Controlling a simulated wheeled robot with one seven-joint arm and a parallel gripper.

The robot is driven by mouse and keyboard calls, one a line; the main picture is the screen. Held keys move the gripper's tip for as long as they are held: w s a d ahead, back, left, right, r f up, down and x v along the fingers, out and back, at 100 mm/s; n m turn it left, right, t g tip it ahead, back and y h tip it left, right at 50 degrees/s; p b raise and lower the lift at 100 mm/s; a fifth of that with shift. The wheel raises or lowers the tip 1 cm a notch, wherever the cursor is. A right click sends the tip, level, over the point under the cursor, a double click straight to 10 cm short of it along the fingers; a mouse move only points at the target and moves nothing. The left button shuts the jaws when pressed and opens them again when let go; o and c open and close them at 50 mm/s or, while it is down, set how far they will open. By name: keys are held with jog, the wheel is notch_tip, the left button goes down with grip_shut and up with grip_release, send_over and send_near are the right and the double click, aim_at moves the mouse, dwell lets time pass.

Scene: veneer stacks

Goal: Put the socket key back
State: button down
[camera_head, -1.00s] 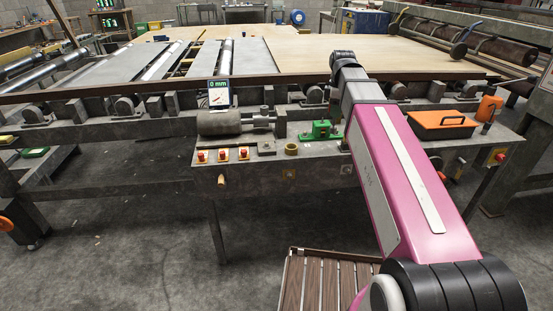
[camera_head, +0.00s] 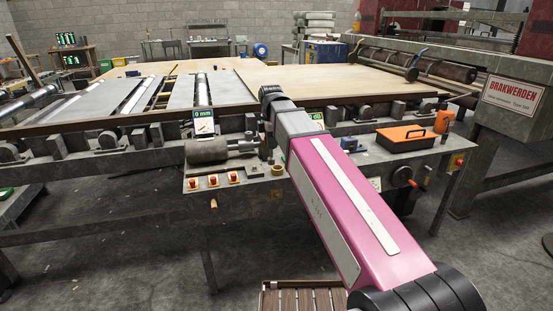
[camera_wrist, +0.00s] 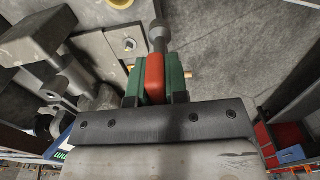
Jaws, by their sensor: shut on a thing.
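In the wrist view my gripper (camera_wrist: 154,82) has its green fingers closed on the red handle of the socket key (camera_wrist: 157,40). The key's grey shaft and thicker head point away from the gripper, toward the top of the picture. A square grey plate with a small dark hole (camera_wrist: 130,44) lies to the left of the shaft, apart from it in the picture. In the head view my gripper is largely hidden at the end of my pink arm, over the front of the machine bench, and the key cannot be made out.
A grey motor cylinder (camera_head: 213,150) and a display panel (camera_head: 204,122) stand left of my wrist. Red buttons (camera_head: 213,181) line the bench front. An orange toolbox (camera_head: 405,138) stands at the right. A yellow ring (camera_wrist: 120,3) shows at the wrist view's top edge.

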jog(key=shift+w+d+f, duration=0.4)
jog(key=shift+w+f, duration=0.7)
jog(key=shift+f, duration=0.25)
jog(key=shift+w+d+f, duration=0.4)
jog(key=shift+w+f, duration=0.65)
jog(key=shift+f, duration=0.35)
jog(key=shift+w+d+f, duration=0.4)
jog(key=shift+w+f, duration=0.7)
jog(key=shift+f, duration=0.25)
jog(key=shift+f, duration=0.1)
jog(key=c, duration=1.1)
grip_release()
notch_tip(320, 180, up, 12)
jog(key=shift+r, duration=0.15)
jog(key=shift+s, duration=0.1)
